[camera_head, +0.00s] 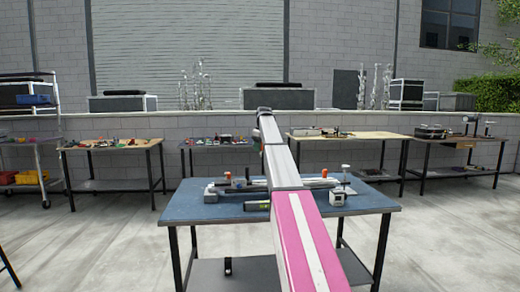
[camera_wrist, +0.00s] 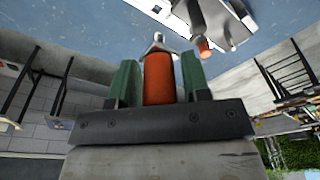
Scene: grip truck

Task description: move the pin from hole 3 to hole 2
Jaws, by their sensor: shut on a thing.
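My gripper (camera_wrist: 157,80) has green finger pads closed on an orange pin handle (camera_wrist: 158,78) in the wrist view. A pale metal end (camera_wrist: 157,45) shows beyond the handle, over the blue table top. A grey and white bar fixture (camera_wrist: 216,15) is at the upper right of the wrist view, with a second orange piece (camera_wrist: 204,47) at its end, apart from my gripper. In the head view a long pale bar (camera_head: 318,183) lies across the table, partly hidden by my arm. My gripper is hidden there. I cannot make out the numbered holes.
The blue work table (camera_head: 190,208) carries a black cylinder (camera_head: 257,205) and a small white box (camera_head: 336,199) near its front. A round-topped stand (camera_head: 346,172) rises at the right. Other benches line the wall behind. The table's front left is clear.

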